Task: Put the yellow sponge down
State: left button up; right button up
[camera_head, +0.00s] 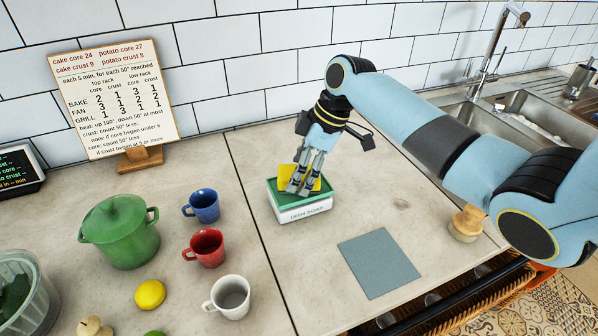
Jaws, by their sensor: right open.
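The yellow sponge (315,184) is in the middle of the head view, at the top of a green and white box (303,213) with "DISH SOAP" on its front. My right gripper (303,188) points down at the sponge, with its fingers in front of it and hiding part of it. The gripper is open. Whether its fingers touch the sponge, I cannot tell. My left gripper is not in view.
A grey-blue square mat (379,263) lies bare to the right of the box. Blue (203,206), red (206,248) and white (229,297) mugs and a green pot (122,232) stand to the left. A wooden-knobbed object (466,223) stands under my right arm. The sink (520,110) is at the back right.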

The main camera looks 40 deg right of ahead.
jog(key=b+v, duration=0.1)
jog(key=v, duration=1)
jog(key=shift+s+r, duration=0.1)
